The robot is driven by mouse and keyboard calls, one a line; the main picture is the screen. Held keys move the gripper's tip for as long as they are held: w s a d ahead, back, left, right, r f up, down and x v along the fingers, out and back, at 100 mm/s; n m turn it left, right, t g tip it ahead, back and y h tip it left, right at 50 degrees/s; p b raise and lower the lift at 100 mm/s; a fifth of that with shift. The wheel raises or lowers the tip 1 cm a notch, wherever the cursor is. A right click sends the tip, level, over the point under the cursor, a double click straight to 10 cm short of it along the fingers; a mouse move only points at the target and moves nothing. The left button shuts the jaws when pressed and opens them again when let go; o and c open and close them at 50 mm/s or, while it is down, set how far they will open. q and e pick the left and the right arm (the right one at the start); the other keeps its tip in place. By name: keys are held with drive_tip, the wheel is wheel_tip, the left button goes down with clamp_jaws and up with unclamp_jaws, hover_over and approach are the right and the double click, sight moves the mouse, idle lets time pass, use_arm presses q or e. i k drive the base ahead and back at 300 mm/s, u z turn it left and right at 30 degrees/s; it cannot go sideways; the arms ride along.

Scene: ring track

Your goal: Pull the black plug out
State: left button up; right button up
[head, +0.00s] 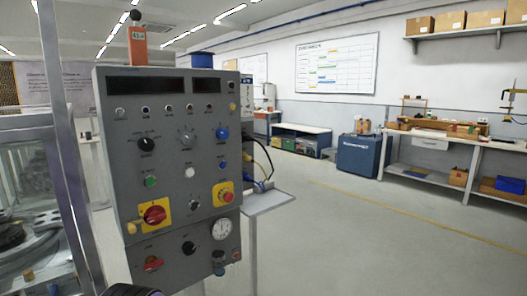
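A grey control panel (172,185) stands upright on the left, its front covered in knobs, buttons and a dial. On its right side, several cables (268,160), yellow and dark, loop out and down to small connectors near a grey shelf (268,203). A dark connector end (259,186) shows there, but it is too small to tell whether it is the black plug or how it is seated.
A metal-framed machine (38,215) stands close on the panel's left. The floor (370,235) to the right is open, with a yellow line. A blue cabinet (358,155) and a workbench (440,140) with boxes stand along the far wall.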

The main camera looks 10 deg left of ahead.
sight(246, 137)
drive_tip(key=z, duration=0.6)
drive_tip(key=i, duration=1.05)
drive_tip(key=u, duration=0.15)
